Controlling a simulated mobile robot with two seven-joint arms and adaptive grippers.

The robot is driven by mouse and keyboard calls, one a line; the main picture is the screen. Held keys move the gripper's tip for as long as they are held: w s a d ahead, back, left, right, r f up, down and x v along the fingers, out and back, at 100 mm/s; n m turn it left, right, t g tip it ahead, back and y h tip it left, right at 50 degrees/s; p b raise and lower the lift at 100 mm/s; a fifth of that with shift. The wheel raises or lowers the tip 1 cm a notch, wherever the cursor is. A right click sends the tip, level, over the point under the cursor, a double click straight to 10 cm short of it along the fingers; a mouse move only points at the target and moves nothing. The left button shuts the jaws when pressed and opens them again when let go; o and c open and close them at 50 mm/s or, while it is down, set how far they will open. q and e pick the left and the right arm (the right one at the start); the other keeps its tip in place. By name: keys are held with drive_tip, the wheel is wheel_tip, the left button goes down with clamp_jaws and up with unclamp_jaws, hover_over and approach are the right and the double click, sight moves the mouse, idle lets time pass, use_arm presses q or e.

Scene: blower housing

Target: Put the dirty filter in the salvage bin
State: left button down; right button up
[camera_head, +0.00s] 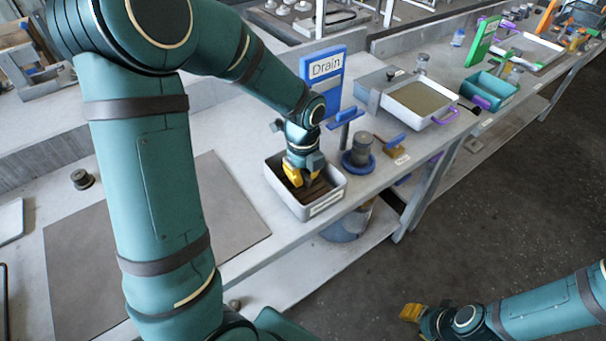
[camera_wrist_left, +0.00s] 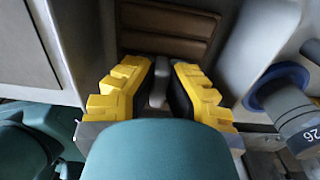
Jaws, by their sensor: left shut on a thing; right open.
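A brown slatted filter (camera_head: 320,190) lies inside a light grey open bin (camera_head: 312,208) at the front edge of the bench. The bin's front label is too small to read. In the left wrist view, the filter (camera_wrist_left: 168,45) shows its brown slats between the bin walls. My left gripper (camera_head: 300,180) reaches down into the bin. In the left wrist view, its yellow fingers (camera_wrist_left: 160,78) are shut on a grey tab at the filter's near edge. My fingers and arm hide part of the filter. My right gripper (camera_head: 425,316) is open and empty, over the floor at the lower right.
A blue "Drain" sign (camera_head: 324,68) stands behind the bin. A grey cylinder on a blue base (camera_head: 358,155) stands close to its right. Further right are a tray (camera_head: 420,102) and a teal bin (camera_head: 490,88). A flat grey mat (camera_head: 225,215) lies to the left.

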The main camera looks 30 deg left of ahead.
sight(303, 173)
use_arm(q)
drive_tip(key=shift+f, duration=0.1)
drive_tip(key=c, duration=1.1)
unclamp_jaws()
drive_tip(key=shift+c, duration=0.2)
wheel_tip(303, 173, up, 12)
drive_tip(key=p, duration=0.3)
